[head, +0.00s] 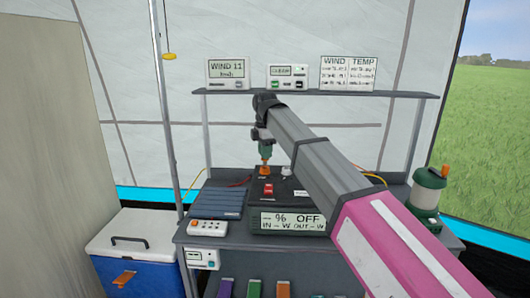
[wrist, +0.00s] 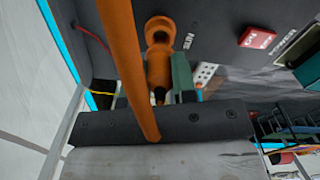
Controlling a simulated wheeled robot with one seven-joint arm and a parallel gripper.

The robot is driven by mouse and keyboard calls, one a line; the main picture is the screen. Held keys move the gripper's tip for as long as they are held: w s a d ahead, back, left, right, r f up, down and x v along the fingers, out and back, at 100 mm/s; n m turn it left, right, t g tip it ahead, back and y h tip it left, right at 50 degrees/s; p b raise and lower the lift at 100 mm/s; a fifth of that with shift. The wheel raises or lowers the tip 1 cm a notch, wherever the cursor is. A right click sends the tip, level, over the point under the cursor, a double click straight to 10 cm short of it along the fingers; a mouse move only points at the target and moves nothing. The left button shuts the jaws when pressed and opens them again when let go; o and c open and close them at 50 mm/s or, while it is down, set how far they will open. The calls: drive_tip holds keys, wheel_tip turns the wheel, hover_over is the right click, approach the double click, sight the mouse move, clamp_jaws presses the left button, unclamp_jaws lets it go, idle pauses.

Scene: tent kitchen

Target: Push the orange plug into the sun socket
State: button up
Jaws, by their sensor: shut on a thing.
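My gripper (head: 264,156) points down over the dark power box (head: 248,203) on the bench and is shut on the orange plug (head: 264,171). In the wrist view the plug (wrist: 158,68) sits between the fingers, with a teal finger at its right; the thick orange cable (wrist: 122,62) crosses in front and hides the other side. Beyond the plug is an orange ring (wrist: 159,30), close to the upside-down SUN label (wrist: 188,41) on the box top. I cannot tell whether the plug is seated in the socket or just touching it.
A red ON/OFF switch (head: 268,190) is beside the plug, with a pale plug (head: 287,171) to the right. A blue panel (head: 214,202) and a white power strip (head: 208,227) lie left. A shelf (head: 330,94) with displays is above; a green lantern (head: 428,190) stands right.

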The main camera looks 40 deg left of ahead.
drive_tip(key=shift+f, duration=1.45)
idle(0.7)
drive_tip(key=o, duration=1)
wheel_tip(320, 180, up, 11)
drive_tip(key=shift+f, duration=0.1)
drive_tip(key=shift+f, duration=0.1)
